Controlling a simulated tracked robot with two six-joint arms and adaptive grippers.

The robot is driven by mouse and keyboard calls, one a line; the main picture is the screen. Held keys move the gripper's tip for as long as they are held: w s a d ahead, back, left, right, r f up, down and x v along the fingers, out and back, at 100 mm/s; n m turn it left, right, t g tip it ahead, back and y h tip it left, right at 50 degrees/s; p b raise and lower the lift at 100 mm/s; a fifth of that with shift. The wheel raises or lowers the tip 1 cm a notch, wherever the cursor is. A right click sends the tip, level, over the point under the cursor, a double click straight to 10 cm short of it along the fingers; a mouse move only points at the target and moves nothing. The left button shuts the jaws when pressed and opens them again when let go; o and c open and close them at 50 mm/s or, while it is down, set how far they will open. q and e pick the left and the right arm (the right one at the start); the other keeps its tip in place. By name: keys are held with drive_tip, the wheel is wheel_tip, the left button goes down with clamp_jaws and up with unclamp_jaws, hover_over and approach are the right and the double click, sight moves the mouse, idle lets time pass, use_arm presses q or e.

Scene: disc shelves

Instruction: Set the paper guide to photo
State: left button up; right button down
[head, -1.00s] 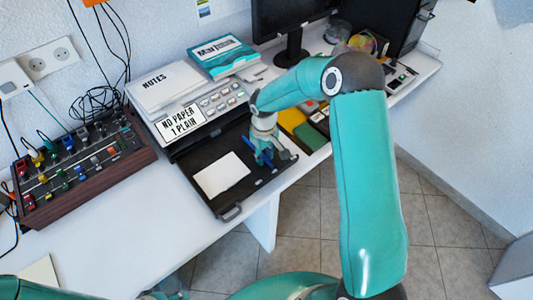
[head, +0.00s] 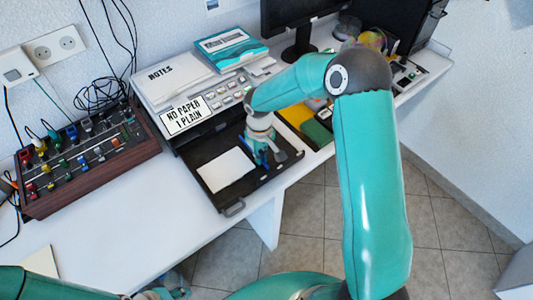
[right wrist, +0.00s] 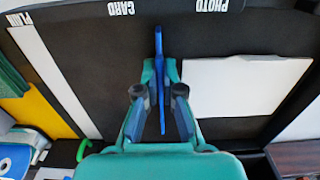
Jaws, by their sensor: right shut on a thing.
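The black paper tray (head: 232,200) is pulled out of the printer at the table's front edge. A white sheet (head: 226,170) lies in it, also in the right wrist view (right wrist: 245,86). My right gripper (head: 262,154) is down over the tray, right of the sheet. In the right wrist view, my gripper (right wrist: 159,76) is shut on the upright blue paper guide (right wrist: 159,48). The guide's far end lies between the CARD label (right wrist: 121,8) and the PHOTO label (right wrist: 217,5), apart from the sheet. The PLAIN label (right wrist: 14,20) is at the far left.
The printer panel reads NO PAPER 1 PLAIN (head: 186,115). A white box marked NOTES (head: 172,82) and a teal box (head: 231,47) lie on top. A mixer-like console (head: 88,155) stands at left. Yellow and green items (head: 316,133) sit right of the tray.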

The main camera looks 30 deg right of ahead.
drive_tip(key=c, duration=1.3)
unclamp_jaws()
drive_tip(key=shift+r, duration=0.1)
wheel_tip(320, 180, up, 12)
